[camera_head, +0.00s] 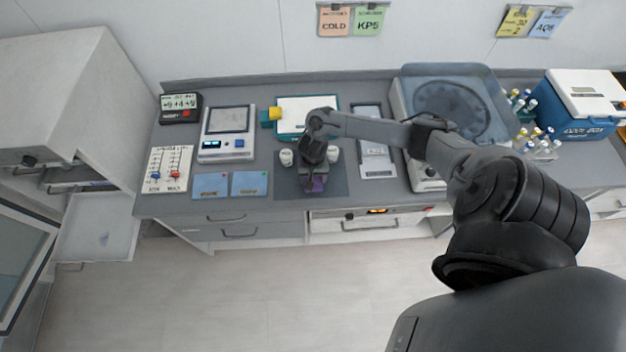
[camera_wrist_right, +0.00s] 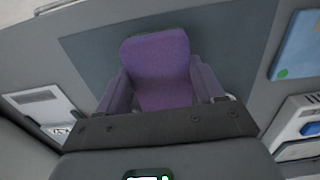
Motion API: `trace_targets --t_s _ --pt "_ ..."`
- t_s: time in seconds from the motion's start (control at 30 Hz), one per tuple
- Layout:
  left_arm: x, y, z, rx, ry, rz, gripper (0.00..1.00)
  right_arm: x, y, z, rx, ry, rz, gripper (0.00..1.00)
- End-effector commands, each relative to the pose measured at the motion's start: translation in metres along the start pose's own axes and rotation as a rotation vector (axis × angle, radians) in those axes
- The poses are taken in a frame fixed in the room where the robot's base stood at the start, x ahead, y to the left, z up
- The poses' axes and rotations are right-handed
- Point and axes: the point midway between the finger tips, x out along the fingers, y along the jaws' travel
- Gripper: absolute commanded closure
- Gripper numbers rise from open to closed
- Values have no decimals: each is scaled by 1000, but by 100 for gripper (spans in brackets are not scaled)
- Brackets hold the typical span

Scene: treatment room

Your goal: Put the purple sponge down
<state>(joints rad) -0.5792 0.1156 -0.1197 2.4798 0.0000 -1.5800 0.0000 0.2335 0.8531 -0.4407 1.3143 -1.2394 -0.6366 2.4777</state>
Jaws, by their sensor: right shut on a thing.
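The purple sponge (camera_head: 316,185) is between the fingers of my right gripper (camera_head: 312,181), near the front edge of the counter. In the right wrist view the sponge (camera_wrist_right: 158,65) fills the space between the two fingers, which are shut on it. A dark grey mat (camera_head: 287,184) lies under the gripper and also shows behind the sponge in the wrist view (camera_wrist_right: 85,45). I cannot tell whether the sponge touches the mat. My left gripper is not in view.
Two white cups (camera_head: 286,157) (camera_head: 333,154) stand on either side of my right gripper. Blue cards (camera_head: 249,184) lie left of the mat, and a scale (camera_head: 227,133) stands behind them. A grey-white device (camera_head: 376,141) lies to the right.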

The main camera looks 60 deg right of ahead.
Motion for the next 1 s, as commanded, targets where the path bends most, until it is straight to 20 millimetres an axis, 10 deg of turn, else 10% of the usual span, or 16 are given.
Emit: trace_targets --t_s 0.57,0.6,0.73,1.0 --pt "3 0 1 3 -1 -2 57 20 0 0 1 0 -1 61" --pt "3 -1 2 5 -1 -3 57 20 0 0 1 0 -1 30" --pt "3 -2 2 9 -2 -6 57 20 0 0 0 0 -1 10" --pt "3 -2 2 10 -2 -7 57 20 0 0 0 0 -1 7"
